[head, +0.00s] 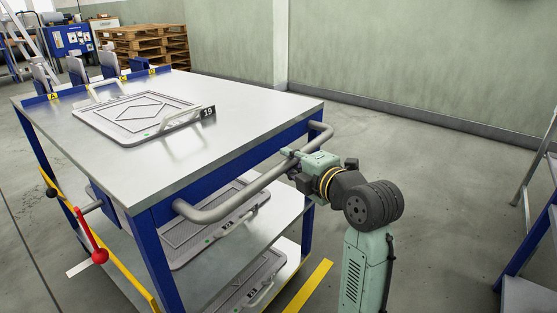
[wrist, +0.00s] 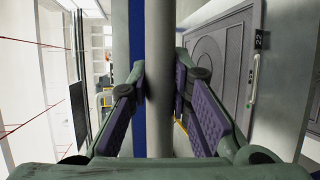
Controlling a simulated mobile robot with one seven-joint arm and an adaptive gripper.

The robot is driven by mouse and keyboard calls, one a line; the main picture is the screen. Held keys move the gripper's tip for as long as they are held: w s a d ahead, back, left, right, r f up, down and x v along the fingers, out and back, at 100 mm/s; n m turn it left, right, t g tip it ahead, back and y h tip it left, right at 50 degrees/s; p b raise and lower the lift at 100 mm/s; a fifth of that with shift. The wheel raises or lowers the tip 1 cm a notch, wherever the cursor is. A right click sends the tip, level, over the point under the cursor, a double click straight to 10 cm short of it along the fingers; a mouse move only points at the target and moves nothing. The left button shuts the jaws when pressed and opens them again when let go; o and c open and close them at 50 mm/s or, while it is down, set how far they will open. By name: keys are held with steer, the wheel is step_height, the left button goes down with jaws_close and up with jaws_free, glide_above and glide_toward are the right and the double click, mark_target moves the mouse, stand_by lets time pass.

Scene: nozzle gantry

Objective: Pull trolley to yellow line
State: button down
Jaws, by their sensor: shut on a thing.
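The trolley (head: 250,132) has a pale grey top, blue legs and lower shelves, and fills the left and middle of the head view. Its grey tubular handle (head: 225,207) runs along the near right side. My gripper (head: 290,154) is shut on the handle, towards its far end. In the wrist view, the handle bar (wrist: 158,35) runs upright between the two purple-padded fingers. A yellow line (head: 308,286) lies on the floor just right of the trolley's near corner; part of it is cut off by the frame edge or the trolley.
A tray marked 19 (head: 137,118) lies on the trolley top; more trays lie on the shelves. A red-knobbed lever (head: 100,256) and yellow bar are at the left side. Blue steps (head: 530,240) stand at the right. The floor between is clear.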

steer(key=shift+s+d, duration=0.95)
steer(key=shift+d, duration=0.25)
steer(key=shift+f, duration=0.1)
steer(key=c, duration=1.4)
jaws_free()
steer(key=shift+s+d, duration=0.1)
steer(key=shift+d, duration=0.05)
steer(key=shift+c, duration=0.2)
steer(key=v, duration=1.2)
